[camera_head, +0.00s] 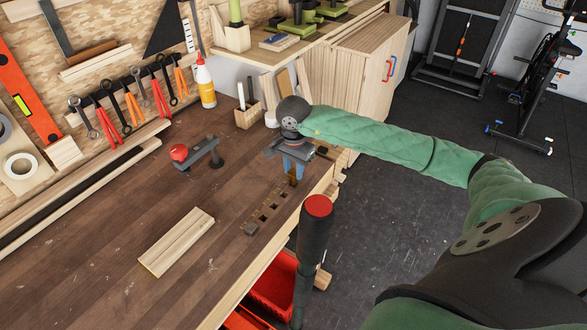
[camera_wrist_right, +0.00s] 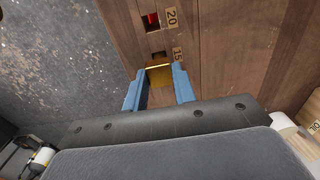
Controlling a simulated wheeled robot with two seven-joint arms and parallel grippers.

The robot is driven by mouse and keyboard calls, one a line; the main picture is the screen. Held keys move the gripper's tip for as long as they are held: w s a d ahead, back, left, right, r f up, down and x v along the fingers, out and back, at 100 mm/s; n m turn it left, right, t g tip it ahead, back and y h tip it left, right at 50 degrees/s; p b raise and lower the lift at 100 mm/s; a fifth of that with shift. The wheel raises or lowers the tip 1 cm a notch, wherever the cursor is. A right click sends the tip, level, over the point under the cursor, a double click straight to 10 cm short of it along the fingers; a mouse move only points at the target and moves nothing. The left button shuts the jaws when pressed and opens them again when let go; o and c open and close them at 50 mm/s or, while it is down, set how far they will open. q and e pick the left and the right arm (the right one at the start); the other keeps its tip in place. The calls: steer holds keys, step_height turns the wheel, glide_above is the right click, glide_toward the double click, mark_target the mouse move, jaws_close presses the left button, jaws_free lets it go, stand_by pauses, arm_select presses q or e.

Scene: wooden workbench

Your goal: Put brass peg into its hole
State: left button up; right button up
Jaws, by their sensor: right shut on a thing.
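My right gripper (camera_head: 293,170) is over the bench near its right edge, with its blue fingers pointing down. It is shut on the brass peg (camera_head: 292,181). In the wrist view the peg (camera_wrist_right: 160,76) shows as a square brass block between the two blue fingertips (camera_wrist_right: 157,88). A square hole (camera_wrist_right: 157,55) beside the label 15 lies just beyond the peg. A larger hole (camera_wrist_right: 150,21) beside the label 20 shows red inside. I cannot tell whether the peg's lower end touches the bench. My left gripper is not in view.
A light wooden board (camera_head: 177,241) lies on the workbench (camera_head: 110,215). A red-knobbed clamp (camera_head: 195,153) and a wooden pen holder (camera_head: 248,115) stand farther back. A red crate (camera_head: 271,282) is below the bench's front edge.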

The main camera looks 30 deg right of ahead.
steer(key=shift+f+b, duration=0.95)
steer(key=shift+f, duration=0.15)
steer(key=o, duration=1.1)
steer(key=shift+r, duration=0.1)
step_height(320, 180, up, 6)
steer(key=shift+f+b, duration=0.1)
steer(key=shift+b, duration=0.95)
steer(key=shift+r, duration=0.95)
